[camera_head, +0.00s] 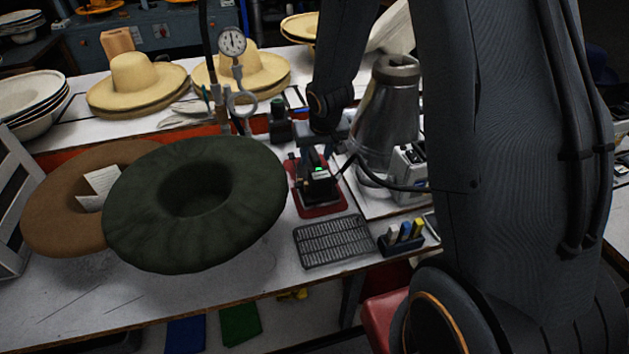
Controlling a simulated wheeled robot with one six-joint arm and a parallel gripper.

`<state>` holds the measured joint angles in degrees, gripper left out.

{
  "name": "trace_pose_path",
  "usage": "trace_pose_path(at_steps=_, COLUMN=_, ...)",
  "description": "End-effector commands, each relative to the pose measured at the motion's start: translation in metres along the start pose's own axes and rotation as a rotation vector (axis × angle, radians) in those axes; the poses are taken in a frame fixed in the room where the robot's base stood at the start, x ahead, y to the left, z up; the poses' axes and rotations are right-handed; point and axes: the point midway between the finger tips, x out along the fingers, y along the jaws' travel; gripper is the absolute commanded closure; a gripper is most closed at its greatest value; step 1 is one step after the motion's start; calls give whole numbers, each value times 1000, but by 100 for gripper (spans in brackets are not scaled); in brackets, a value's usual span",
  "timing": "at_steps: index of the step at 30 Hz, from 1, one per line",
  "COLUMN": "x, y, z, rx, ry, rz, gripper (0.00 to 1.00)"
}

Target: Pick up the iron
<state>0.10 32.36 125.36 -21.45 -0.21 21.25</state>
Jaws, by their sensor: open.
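A small dark iron (318,193) appears to sit on a red pad (320,209) on the white table, right of the dark green hat. It is small and partly covered, so its outline is hard to make out. My arm comes down from the top of the picture, with its wrist behind and above the pad. My gripper (313,161) is a dark shape low over the iron, and a small green light shows there. It is open. Whether its fingers touch the iron cannot be told.
The dark green hat (245,215) overlaps a brown hat (58,215) at the left. A metal steamer (388,125) stands right of the pad. A dark grate (333,241) and a tool holder (402,245) lie in front. Straw hats (135,82) stand on the back table.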

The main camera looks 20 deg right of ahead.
Motion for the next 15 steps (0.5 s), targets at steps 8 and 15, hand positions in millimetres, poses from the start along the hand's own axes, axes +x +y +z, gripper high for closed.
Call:
trace_pose_path(at_steps=8, x=21, y=0, z=-2, rx=1, ry=1, rz=1, gripper=57)
trace_pose_path(at_steps=15, x=49, y=-1, z=-2, rx=2, ry=0, rz=1, gripper=57)
